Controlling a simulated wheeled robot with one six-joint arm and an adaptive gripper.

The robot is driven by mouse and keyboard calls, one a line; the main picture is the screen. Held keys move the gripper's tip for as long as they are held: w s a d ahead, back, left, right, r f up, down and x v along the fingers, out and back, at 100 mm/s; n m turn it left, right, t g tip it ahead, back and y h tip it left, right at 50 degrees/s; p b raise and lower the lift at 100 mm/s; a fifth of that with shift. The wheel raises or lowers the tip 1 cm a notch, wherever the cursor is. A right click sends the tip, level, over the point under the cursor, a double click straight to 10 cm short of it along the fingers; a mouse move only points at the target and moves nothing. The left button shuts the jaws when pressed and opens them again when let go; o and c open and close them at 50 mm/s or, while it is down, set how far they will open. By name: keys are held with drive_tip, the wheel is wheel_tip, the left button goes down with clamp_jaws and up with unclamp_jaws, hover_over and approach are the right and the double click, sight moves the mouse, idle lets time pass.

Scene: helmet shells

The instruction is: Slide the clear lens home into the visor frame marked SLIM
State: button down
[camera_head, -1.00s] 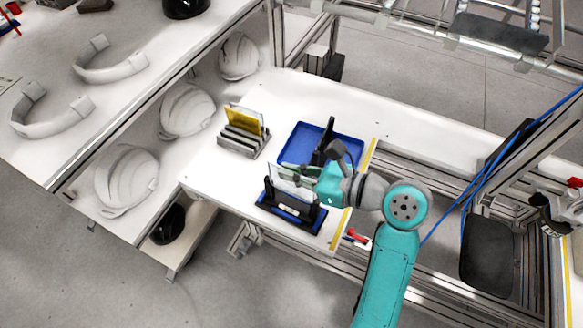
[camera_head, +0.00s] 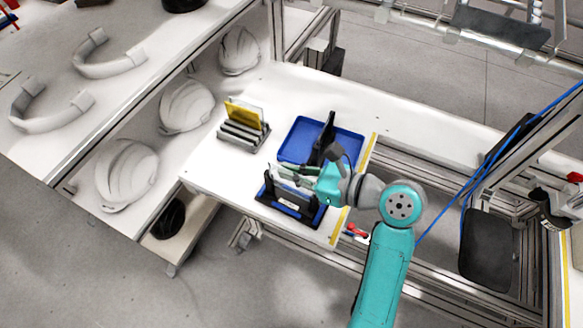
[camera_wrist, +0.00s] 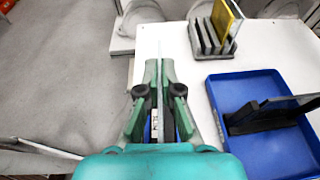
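My gripper (camera_head: 290,172) is shut on the clear lens (camera_head: 286,179), which it holds upright by the top edge. In the wrist view the gripper (camera_wrist: 161,68) shows the lens edge-on as a thin pale strip (camera_wrist: 160,92) between the two fingers. Below is a black visor frame (camera_head: 291,204) on a blue base, with a small pale label too small to read. The lens is between the frame's end posts, its lower part hidden behind the front bar. I cannot tell whether it is fully seated.
A blue tray (camera_head: 349,146) lies just behind, with another black frame (camera_head: 322,140) standing in it. White table is bare between the rack and visor frame.

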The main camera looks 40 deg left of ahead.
sight(270, 175)
drive_tip(key=shift+f, duration=1.8)
drive_tip(key=c, duration=1.2)
unclamp_jaws()
drive_tip(key=shift+c, duration=0.2)
drive_tip(key=v, duration=1.2)
